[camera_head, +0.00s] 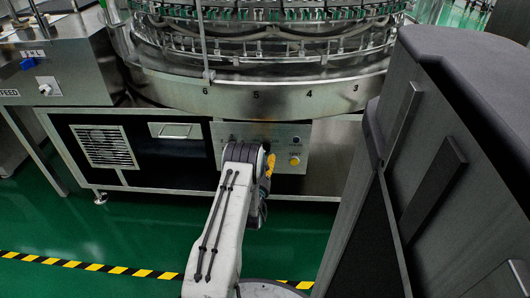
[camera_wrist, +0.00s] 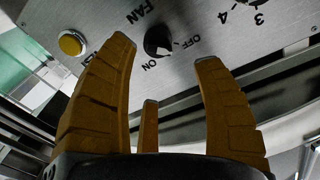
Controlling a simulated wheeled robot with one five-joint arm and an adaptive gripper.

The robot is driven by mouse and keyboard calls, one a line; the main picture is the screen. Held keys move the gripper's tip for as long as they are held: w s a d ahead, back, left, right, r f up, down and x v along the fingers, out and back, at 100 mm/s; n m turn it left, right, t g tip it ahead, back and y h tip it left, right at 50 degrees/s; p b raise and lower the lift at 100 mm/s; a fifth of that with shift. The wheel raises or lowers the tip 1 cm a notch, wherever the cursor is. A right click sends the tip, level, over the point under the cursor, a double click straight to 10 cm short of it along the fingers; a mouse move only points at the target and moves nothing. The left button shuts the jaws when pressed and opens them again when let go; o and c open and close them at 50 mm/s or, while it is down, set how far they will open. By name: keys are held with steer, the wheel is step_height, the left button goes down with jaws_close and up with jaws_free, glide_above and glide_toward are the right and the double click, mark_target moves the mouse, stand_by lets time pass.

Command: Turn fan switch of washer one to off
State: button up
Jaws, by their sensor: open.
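The fan switch (camera_wrist: 157,40) is a round black knob on a metal panel, with "FAN" printed above it in the wrist view. "OFF" and "ON" are printed beside it. A pale mark shows near its lower right edge; I cannot tell for sure which label it points to. My gripper (camera_wrist: 165,58) is open, with its yellow fingers spread below and on both sides of the knob in the picture. Nothing is between the fingers, and they look apart from the knob. In the head view my gripper (camera_head: 268,166) is mostly hidden by my arm in front of the washer's control panel (camera_head: 312,150).
A yellow button (camera_wrist: 72,43) sits left of the fan switch, and also shows in the head view (camera_head: 294,161). The washer's round metal rim (camera_head: 230,95) overhangs the panel. A large dark grey cabinet-like body (camera_head: 455,150) fills the right side.

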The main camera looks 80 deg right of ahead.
steer(key=shift+d+f+m+b, duration=0.15)
steer(key=shift+d+m+b, duration=0.85)
steer(key=shift+d+b, duration=0.85)
steer(key=shift+d+f+m+b, duration=0.1)
steer(key=shift+d+m+b, duration=0.9)
steer(key=shift+d+b, duration=0.75)
steer(key=shift+o, duration=0.3)
steer(key=c, duration=1.2)
steer(key=shift+c, duration=0.2)
